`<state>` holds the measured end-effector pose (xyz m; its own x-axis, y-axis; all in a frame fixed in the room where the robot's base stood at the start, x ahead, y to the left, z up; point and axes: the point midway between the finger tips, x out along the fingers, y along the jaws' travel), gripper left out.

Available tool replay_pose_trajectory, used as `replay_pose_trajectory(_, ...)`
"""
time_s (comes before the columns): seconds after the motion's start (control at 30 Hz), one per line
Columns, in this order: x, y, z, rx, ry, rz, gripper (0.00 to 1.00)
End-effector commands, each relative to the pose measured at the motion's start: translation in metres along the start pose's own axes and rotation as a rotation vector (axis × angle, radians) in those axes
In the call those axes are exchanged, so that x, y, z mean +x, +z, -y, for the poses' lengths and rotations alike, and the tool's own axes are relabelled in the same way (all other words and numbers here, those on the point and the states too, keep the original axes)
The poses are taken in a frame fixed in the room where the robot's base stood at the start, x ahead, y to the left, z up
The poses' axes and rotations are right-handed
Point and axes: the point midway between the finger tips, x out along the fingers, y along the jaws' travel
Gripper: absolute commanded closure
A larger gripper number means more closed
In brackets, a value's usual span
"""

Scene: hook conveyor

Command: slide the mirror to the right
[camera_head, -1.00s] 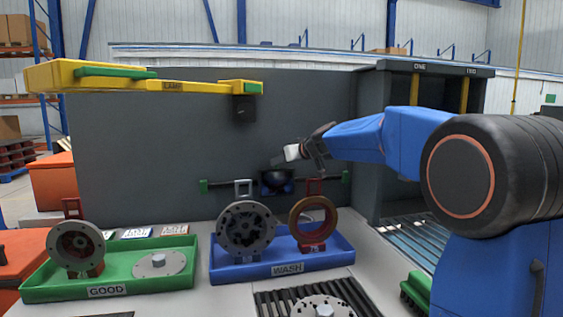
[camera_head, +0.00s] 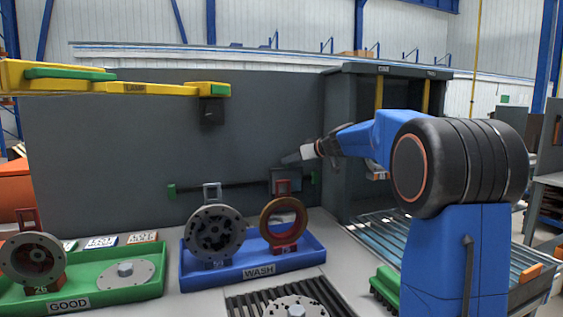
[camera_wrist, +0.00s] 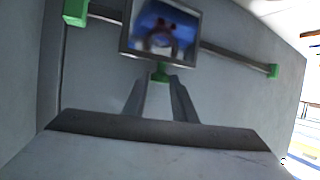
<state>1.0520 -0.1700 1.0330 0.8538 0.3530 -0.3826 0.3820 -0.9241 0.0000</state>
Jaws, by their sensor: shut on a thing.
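The mirror (camera_head: 285,181) is a framed panel on a dark horizontal rail (camera_head: 222,186) along the grey wall. In the head view it sits in the right part of the rail, short of the green right end block (camera_head: 314,178). In the wrist view the mirror (camera_wrist: 160,32) reflects something blue and red, and a green knob (camera_wrist: 160,75) shows at its edge. My gripper (camera_wrist: 160,86) is shut on this knob, its two fingers on either side. In the head view my gripper (camera_head: 291,158) is just above the mirror; its fingertips are hard to make out.
The blue WASH tray (camera_head: 258,269) with a grey flange and a copper-coloured ring stands in front of the rail. A green GOOD tray (camera_head: 68,304) is at left. A dark booth (camera_head: 345,140) and a roller conveyor (camera_head: 385,238) are at right.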

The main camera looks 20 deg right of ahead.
Motion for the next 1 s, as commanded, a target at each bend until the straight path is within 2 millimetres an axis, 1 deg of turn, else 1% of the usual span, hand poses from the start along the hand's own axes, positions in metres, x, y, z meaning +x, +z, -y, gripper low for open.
replay_pose_trajectory(0.1, -0.002, 0.001, -0.005, -0.001, -0.001, 0.0, 1.0)
replay_pose_trajectory(0.43, -0.002, 0.001, -0.005, 0.0, -0.001, 0.0, 1.0)
replay_pose_trajectory(0.47, -0.002, 0.001, -0.005, 0.0, -0.001, 0.0, 0.68)
replay_pose_trajectory(0.5, -0.002, 0.001, -0.005, 0.0, -0.001, 0.0, 0.59)
replay_pose_trajectory(0.53, -0.002, 0.001, -0.005, 0.0, -0.001, 0.0, 0.57)
replay_pose_trajectory(0.83, -0.003, 0.001, -0.005, 0.0, -0.001, 0.0, 0.57)
replay_pose_trajectory(0.93, -0.009, 0.0, -0.005, 0.0, 0.0, 0.0, 0.57)
replay_pose_trajectory(1.0, -0.017, 0.0, -0.006, 0.0, 0.001, -0.001, 0.57)
